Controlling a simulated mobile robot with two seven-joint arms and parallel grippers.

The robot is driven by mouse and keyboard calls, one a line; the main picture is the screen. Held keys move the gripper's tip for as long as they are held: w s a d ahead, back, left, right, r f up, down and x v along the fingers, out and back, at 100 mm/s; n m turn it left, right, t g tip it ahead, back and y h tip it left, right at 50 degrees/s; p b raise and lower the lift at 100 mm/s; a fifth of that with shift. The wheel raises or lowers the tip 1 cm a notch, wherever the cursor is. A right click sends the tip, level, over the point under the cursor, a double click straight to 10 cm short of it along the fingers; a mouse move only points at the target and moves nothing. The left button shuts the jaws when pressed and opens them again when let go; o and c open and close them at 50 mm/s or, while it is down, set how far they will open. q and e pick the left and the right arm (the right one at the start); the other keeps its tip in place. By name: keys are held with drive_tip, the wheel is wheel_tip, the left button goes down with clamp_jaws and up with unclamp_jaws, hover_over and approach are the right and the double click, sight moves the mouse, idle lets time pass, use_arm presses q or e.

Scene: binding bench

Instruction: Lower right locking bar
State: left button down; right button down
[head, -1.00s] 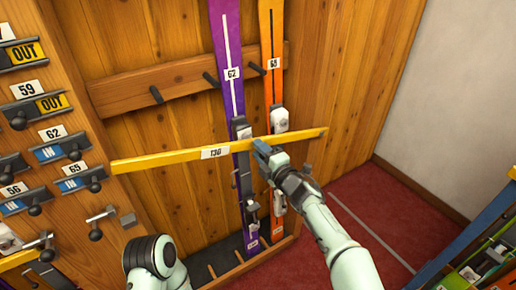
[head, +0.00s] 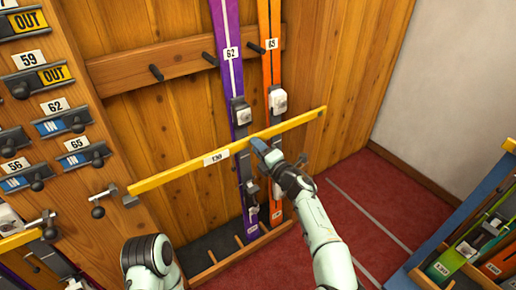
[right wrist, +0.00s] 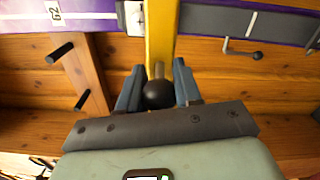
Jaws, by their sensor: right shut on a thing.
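The yellow locking bar (head: 185,171), labelled 130, crosses in front of a purple ski (head: 232,70) and an orange ski (head: 270,70) standing in the rack. It slopes down to the left, and its left end is at a small dark bracket (head: 130,201); I cannot tell if it is seated. My left gripper is out of view.
A wooden panel with IN and OUT tags (head: 56,75) stands at left, with a latch (head: 102,197) beside the bracket. A blue-edged bin (head: 460,225) of skis stands at right. Red carpet (head: 365,200) lies open between.

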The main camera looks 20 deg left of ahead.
drive_tip(key=shift+f, duration=0.4)
drive_tip(key=c, duration=0.8)
unclamp_jaws()
drive_tip(key=shift+r, duration=0.1)
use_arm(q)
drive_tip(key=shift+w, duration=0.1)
use_arm(e)
drive_tip(key=shift+d, duration=0.15)
drive_tip(key=shift+p+v, duration=0.35)
drive_tip(key=shift+v, duration=0.6)
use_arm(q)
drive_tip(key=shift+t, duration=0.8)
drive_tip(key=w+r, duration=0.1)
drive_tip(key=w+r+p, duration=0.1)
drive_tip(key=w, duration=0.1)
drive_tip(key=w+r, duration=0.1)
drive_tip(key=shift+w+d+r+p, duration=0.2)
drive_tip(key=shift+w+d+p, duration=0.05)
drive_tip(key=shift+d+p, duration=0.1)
use_arm(e)
drive_tip(key=v, duration=1.1)
drive_tip(key=shift+s, duration=0.15)
drive_tip(key=shift+d, duration=0.1)
